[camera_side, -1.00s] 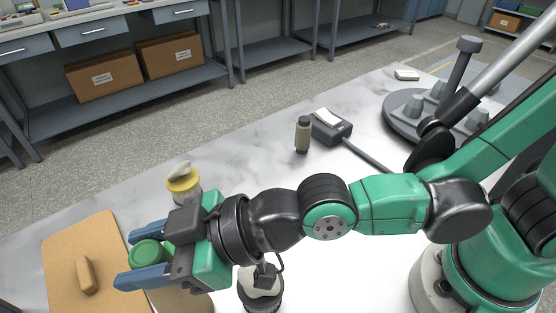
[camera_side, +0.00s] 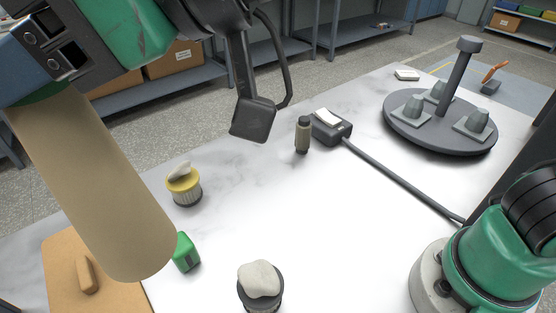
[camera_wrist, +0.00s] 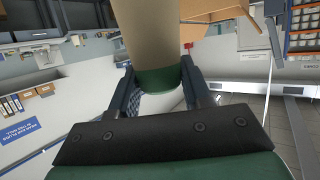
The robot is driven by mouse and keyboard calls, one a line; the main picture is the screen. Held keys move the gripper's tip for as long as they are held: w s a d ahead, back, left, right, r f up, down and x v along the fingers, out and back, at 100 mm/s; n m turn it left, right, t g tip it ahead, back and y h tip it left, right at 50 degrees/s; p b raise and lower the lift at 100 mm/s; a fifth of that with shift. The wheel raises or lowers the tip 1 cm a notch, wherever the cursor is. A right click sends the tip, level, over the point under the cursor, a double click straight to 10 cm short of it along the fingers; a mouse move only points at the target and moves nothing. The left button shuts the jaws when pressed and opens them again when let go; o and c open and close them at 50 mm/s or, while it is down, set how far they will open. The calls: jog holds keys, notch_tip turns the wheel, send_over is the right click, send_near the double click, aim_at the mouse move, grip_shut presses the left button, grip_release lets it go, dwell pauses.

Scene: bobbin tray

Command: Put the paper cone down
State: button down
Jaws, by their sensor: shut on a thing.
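The paper cone (camera_side: 100,180) is a long tan tube with a green end. It hangs tilted from my gripper (camera_side: 38,88) at the upper left of the side view, close to the camera. Its wide lower end appears above the table, but the exact height is hard to judge. In the wrist view the cone (camera_wrist: 154,35) runs up and away, and its green end sits between the two fingers of my gripper (camera_wrist: 160,82). My gripper is shut on that green end.
A tan board (camera_side: 60,265) with a small wooden piece, a green block (camera_side: 186,252), a yellow-rimmed pot (camera_side: 184,188) and a dark pot with white stuff (camera_side: 260,285) stand near. A bottle (camera_side: 303,135), a scale (camera_side: 332,127) and a round pegged stand (camera_side: 440,125) lie farther right. The middle table is clear.

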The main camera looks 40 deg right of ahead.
jog(key=w+d+f+m+t+h, duration=0.1)
jog(key=w+d+m+t+h, duration=0.2)
jog(key=d, duration=0.5)
jog(key=w+d+f+m+t+h, duration=0.1)
jog(key=w+d+m+h, duration=0.35)
jog(key=d, duration=0.25)
jog(key=w+d+f+m+t+h, duration=0.2)
jog(key=d+m+h, duration=0.2)
jog(key=d, duration=0.4)
jog(key=s+d+r+m+g+h, duration=0.1)
jog(key=s+d+m+g+h, duration=0.3)
jog(key=d, duration=0.5)
jog(key=s+d+r+m+g+h, duration=0.2)
jog(key=d+m+g+h, duration=0.1)
jog(key=d+m+h, duration=0.4)
jog(key=s+d+r+m+g+h, duration=0.1)
jog(key=s+d+m+g+h, duration=0.3)
jog(key=d, duration=0.6)
notch_tip(320, 180, down, 19)
jog(key=y, duration=0.1)
jog(key=shift+w+r, duration=0.15)
jog(key=shift+w, duration=0.1)
jog(key=shift+c, duration=1.9)
grip_release()
